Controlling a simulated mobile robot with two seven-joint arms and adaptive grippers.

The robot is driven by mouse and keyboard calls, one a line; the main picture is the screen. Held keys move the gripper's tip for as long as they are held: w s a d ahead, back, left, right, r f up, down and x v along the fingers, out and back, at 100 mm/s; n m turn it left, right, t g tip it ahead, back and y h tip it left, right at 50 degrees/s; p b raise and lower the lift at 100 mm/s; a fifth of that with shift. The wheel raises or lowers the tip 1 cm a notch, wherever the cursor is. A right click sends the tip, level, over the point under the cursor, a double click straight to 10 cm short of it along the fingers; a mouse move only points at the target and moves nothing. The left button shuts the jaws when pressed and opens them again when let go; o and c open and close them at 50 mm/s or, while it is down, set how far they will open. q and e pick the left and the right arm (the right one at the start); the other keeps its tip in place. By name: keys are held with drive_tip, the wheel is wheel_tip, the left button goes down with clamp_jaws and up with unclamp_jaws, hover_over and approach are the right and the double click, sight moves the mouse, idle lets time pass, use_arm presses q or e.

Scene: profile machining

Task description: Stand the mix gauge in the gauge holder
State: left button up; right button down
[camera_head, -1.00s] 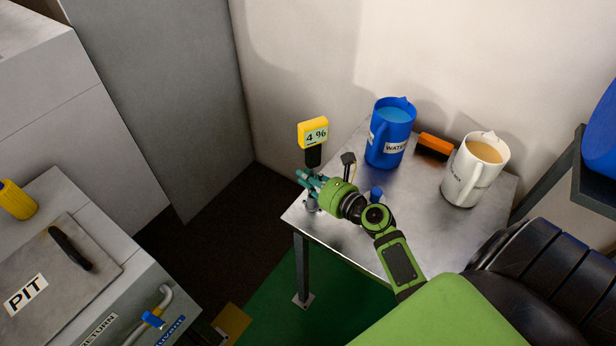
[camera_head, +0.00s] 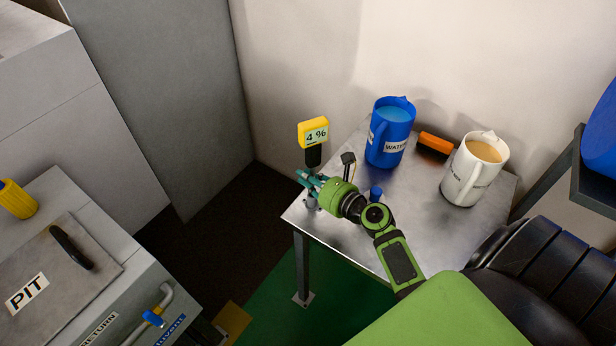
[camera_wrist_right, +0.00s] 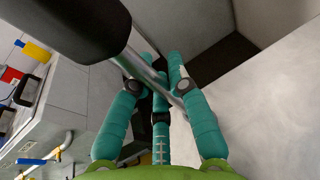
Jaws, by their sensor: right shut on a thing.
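The mix gauge (camera_head: 313,133) has a yellow head reading "4 %" and a black neck. It stands roughly upright in my right gripper (camera_head: 306,180), at the table's left corner. In the right wrist view, the teal fingers of the right gripper (camera_wrist_right: 160,85) close around the gauge's metal rod (camera_wrist_right: 148,72), with a thick black part (camera_wrist_right: 75,25) close to the camera. The rod's lower end is not clear. A small black-topped fixture (camera_head: 348,158) stands just right of the gauge; I cannot tell whether it is the gauge holder. My left gripper is out of view.
A grey cabinet marked PIT (camera_head: 75,265) stands at left. The table's front middle is bare.

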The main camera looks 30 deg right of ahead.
drive_tip(key=shift+f+b, duration=1.8)
drive_tip(key=shift+f, duration=0.3)
drive_tip(key=c, duration=1.1)
unclamp_jaws()
drive_tip(key=shift+s, duration=0.1)
drive_tip(key=shift+s+a+f, duration=0.1)
drive_tip(key=shift+a+f, duration=0.05)
drive_tip(key=shift+f, duration=0.1)
drive_tip(key=v, duration=0.8)
drive_tip(key=r+v, duration=0.1)
drive_tip(key=v, duration=0.3)
drive_tip(key=shift+w, duration=0.25)
